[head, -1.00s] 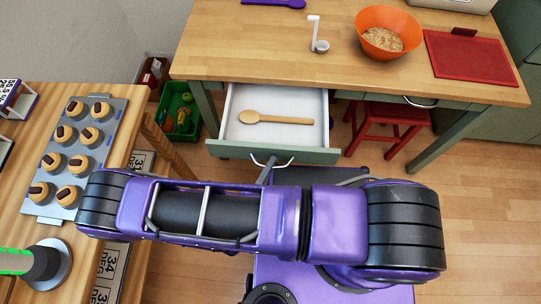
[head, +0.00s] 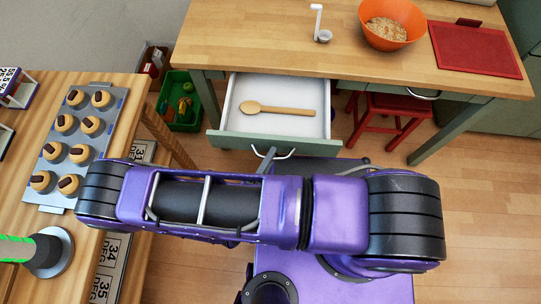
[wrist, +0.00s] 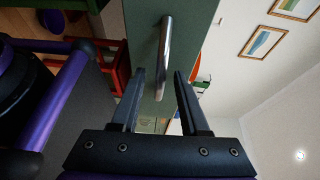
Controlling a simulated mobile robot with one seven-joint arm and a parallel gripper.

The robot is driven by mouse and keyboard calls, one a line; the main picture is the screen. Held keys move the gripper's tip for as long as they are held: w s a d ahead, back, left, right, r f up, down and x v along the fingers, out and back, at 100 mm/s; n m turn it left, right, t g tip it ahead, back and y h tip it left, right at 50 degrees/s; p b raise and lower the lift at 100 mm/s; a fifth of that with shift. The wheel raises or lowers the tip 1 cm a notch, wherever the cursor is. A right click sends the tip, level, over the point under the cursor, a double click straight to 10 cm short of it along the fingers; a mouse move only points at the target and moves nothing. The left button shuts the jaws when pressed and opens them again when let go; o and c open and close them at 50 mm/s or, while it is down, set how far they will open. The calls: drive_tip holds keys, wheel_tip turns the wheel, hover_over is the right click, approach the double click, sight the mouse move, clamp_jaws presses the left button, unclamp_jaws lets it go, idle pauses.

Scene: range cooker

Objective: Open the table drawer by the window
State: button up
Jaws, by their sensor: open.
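The table drawer (head: 232,115) stands well pulled out from under the wooden table, with its white inside showing. A wooden spoon (head: 280,110) lies in it. Its green front (head: 220,141) bears a metal bar handle (head: 289,153). In the wrist view the handle (wrist: 165,50) runs lengthwise up the green front (wrist: 192,40). My gripper (wrist: 160,74) is open, its two fingers apart on either side of the handle's near end. I cannot tell whether a finger touches it. In the head view my purple arm hides most of the gripper.
The wooden table (head: 290,45) holds an orange bowl (head: 402,28) and a red board (head: 475,50). A red stool (head: 385,120) stands under it at right. A green crate (head: 182,90) is on the floor at left. The left counter (head: 105,85) holds a pastry tray (head: 108,140).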

drive_tip(key=b+v, duration=0.1)
drive_tip(key=v, duration=1.5)
drive_tip(key=shift+s, duration=0.4)
drive_tip(key=shift+a, duration=0.1)
